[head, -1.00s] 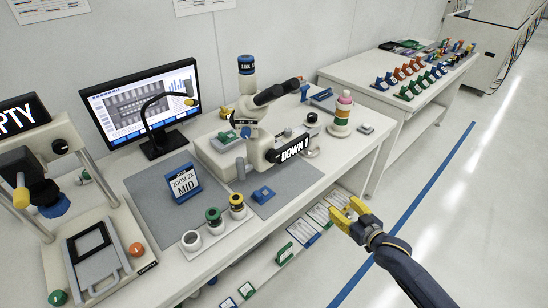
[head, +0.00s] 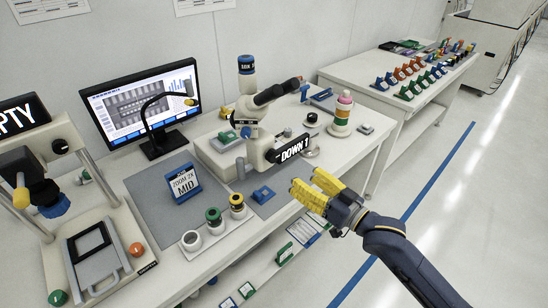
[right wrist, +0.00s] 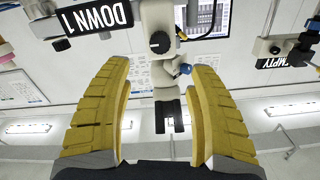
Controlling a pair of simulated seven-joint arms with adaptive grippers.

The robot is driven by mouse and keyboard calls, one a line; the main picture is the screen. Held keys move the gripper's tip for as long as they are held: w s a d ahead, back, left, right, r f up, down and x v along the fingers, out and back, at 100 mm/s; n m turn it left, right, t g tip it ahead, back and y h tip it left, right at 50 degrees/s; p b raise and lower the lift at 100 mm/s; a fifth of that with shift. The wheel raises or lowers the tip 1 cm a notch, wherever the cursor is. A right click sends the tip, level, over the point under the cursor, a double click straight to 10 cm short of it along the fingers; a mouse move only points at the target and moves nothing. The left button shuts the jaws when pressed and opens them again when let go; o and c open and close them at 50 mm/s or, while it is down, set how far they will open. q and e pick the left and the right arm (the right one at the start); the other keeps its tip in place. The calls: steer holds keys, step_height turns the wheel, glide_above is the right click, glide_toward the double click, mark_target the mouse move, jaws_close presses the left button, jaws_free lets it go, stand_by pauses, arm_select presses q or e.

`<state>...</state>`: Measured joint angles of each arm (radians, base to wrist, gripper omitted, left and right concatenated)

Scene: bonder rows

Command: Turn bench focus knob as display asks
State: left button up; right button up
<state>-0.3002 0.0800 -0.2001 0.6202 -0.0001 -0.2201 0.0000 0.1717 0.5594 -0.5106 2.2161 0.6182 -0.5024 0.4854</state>
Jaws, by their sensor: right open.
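The bench microscope (head: 262,150) stands on the white bench, with a display reading "DOWN 1" (head: 295,148) on its front right side. My right gripper (head: 311,186) is open and empty, in front of the bench edge, below and right of the display and apart from the microscope. Its fingers (right wrist: 160,70) flank the microscope in the wrist view.
A blue card stand (head: 183,184) reading "ZOOM 2X MID" stands on the grey mat. A blue block (head: 263,194) lies near the bench edge. A ringed cone (head: 341,118) stands right of the microscope. The floor right is clear.

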mark_target(275, 158)
steer(key=x, duration=1.3)
steer(key=shift+a, duration=0.1)
jaws_close()
